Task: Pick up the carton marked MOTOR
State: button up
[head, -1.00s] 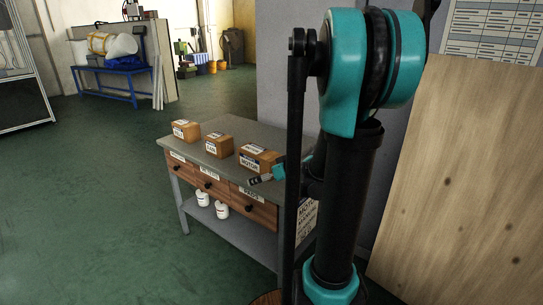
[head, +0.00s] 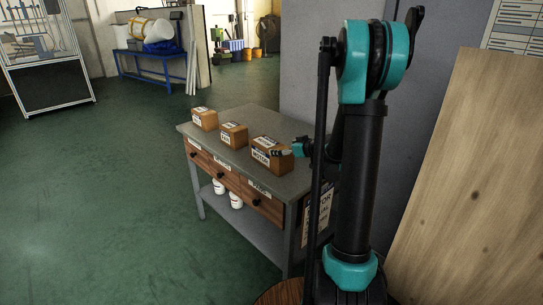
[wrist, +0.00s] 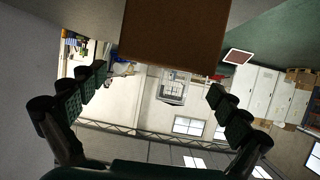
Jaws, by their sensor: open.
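The carton marked MOTOR (head: 268,145) is a brown box with white labels. It stands at the near right end of the grey bench top (head: 250,118) in the head view. My gripper (head: 281,153) is at the carton's height by its right end, partly overlapping it in the picture. I cannot tell there whether they touch. In the wrist view my gripper (wrist: 157,84) is open and empty, with its fingers wide apart. A brown carton face (wrist: 175,35) fills the top middle, ahead of the fingertips.
Two similar cartons stand in a row to the left, the middle one (head: 234,134) and the far one (head: 205,118). The bench has wooden drawers (head: 224,174) and white tubs (head: 236,201) below. A wooden board (head: 462,190) stands at the right. Open green floor lies left.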

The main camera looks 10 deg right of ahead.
aim_at(275, 147)
jog(key=x, duration=0.8)
jog(key=shift+w+a, duration=0.2)
jog(key=shift+w, duration=0.05)
jog(key=c, duration=2)
jog(key=shift+r, duration=0.1)
